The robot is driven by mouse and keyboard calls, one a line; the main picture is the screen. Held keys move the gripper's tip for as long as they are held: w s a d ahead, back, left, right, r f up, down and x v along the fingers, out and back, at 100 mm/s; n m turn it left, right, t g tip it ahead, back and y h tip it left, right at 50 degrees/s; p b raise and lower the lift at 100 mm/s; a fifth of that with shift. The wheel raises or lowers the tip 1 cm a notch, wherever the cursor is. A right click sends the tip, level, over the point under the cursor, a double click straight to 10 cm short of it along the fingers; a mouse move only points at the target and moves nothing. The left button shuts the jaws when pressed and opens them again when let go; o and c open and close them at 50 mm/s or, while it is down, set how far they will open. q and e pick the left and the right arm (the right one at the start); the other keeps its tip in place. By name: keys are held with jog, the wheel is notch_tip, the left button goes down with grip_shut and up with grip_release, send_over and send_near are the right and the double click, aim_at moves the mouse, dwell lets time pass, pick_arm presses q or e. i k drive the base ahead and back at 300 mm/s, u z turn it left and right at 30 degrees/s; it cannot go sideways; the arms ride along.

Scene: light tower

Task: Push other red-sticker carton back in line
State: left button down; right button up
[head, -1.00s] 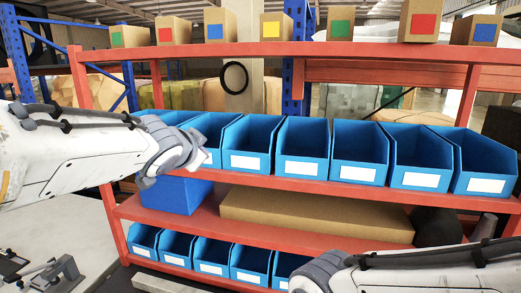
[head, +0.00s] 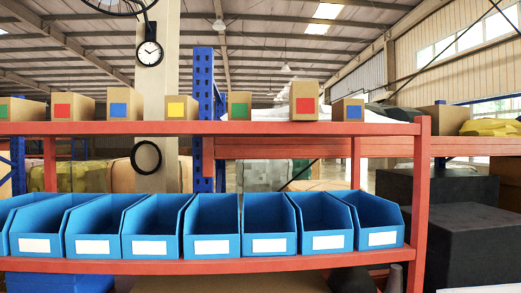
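A row of cartons with coloured stickers stands on the top board (head: 265,128) of the red rack. One red-sticker carton (head: 304,90) stands toward the right, between a green-sticker carton (head: 240,98) and a blue-sticker carton (head: 347,103). It looks taller than its neighbours, and its base is close to the board's front edge. The other red-sticker carton (head: 85,106) stands toward the left. From this low angle I cannot tell exactly how far each carton stands from the edge. Neither of my grippers is in view.
A yellow-sticker carton (head: 182,100) and another blue-sticker carton (head: 127,92) share the board. Blue bins (head: 212,222) fill the shelf below. A red upright (head: 421,200) ends the rack at right. Dark boxes (head: 480,245) stand beyond it.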

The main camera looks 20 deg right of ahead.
aim_at(304, 96)
jog(key=k, duration=1.1)
jog(key=z, duration=0.75)
jog(key=i, duration=1.15)
jog(key=u, duration=0.3)
